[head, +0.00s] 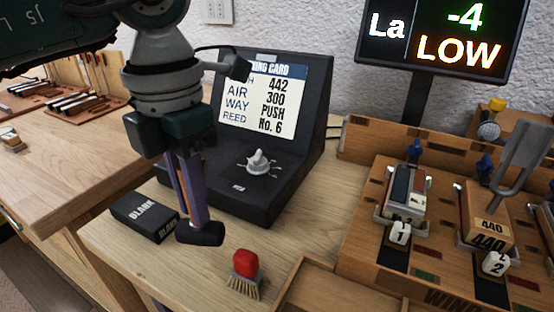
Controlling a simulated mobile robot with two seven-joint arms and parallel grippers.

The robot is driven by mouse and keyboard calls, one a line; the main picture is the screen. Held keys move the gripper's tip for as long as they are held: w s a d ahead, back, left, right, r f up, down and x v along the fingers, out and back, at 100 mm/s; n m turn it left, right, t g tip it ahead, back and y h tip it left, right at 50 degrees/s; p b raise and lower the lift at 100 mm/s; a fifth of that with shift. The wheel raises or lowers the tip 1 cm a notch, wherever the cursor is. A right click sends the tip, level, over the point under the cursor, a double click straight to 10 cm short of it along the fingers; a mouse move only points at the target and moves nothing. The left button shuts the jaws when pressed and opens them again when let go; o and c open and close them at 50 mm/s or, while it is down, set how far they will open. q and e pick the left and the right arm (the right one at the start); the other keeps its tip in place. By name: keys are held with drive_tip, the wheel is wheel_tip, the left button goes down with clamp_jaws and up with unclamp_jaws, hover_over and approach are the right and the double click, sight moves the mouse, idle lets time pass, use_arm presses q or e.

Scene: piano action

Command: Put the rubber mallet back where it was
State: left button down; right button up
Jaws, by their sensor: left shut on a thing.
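The rubber mallet (201,234) shows its dark head low, over the light wooden bench. A purple and brownish upright part runs from the head up to my gripper; I cannot clearly separate handle from fingers there. My left gripper (184,172) comes down from the upper left and is shut on the mallet, holding it roughly upright with the head down. I cannot tell whether the head touches the bench top. My right gripper is not in view.
A black block labelled BLANK (143,216) lies just left of the mallet. A black console with a card and knob (258,163) stands behind it. A red-handled brush (244,273) is at the front right. A wooden rack (437,262) with numbered blocks fills the right.

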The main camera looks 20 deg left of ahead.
use_arm(q)
drive_tip(key=shift+f, duration=1.25)
drive_tip(key=shift+f, duration=0.15)
drive_tip(key=c, duration=0.8)
unclamp_jaws()
wheel_tip(320, 180, up, 12)
drive_tip(key=shift+r, duration=0.2)
